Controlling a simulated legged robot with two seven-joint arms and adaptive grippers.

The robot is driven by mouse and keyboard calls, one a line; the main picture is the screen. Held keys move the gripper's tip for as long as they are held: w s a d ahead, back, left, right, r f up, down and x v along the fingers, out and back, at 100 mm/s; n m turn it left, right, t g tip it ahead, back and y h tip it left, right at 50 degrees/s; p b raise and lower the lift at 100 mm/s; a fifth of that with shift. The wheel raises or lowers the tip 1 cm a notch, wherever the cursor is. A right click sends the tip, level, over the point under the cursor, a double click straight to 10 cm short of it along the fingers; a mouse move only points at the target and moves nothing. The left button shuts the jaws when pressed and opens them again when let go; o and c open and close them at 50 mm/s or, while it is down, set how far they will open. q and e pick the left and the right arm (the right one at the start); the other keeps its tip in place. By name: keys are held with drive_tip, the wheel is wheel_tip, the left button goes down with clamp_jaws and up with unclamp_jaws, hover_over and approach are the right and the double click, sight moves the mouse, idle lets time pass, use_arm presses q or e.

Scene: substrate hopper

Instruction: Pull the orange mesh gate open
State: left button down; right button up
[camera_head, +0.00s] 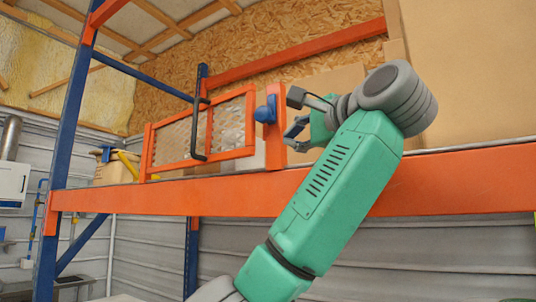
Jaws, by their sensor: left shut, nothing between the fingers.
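The orange mesh gate (250,118) stands on the shelf in the middle of the camera_head view, with clear mesh panels in an orange frame. A black bar handle (197,130) is upright on its front. To its right is an orange post (276,150) with a blue knob (265,111). I cannot tell whether the gate is fully closed against the post. My left gripper (295,114) is just right of the post and knob, shut and empty, apart from the black handle. Whether it touches the post is unclear. My right gripper is not in view.
An orange shelf beam (230,196) runs across below the gate. A blue upright (72,130) stands at the left. Large cardboard boxes (470,70) fill the shelf at the right. A box with yellow and blue items (112,168) sits left of the gate.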

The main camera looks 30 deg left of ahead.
use_arm(q)
drive_tip(key=p+x, duration=0.8)
drive_tip(key=x, duration=0.2)
drive_tip(key=shift+a+f, duration=0.25)
drive_tip(key=shift+a, duration=0.2)
drive_tip(key=shift+d, duration=0.25)
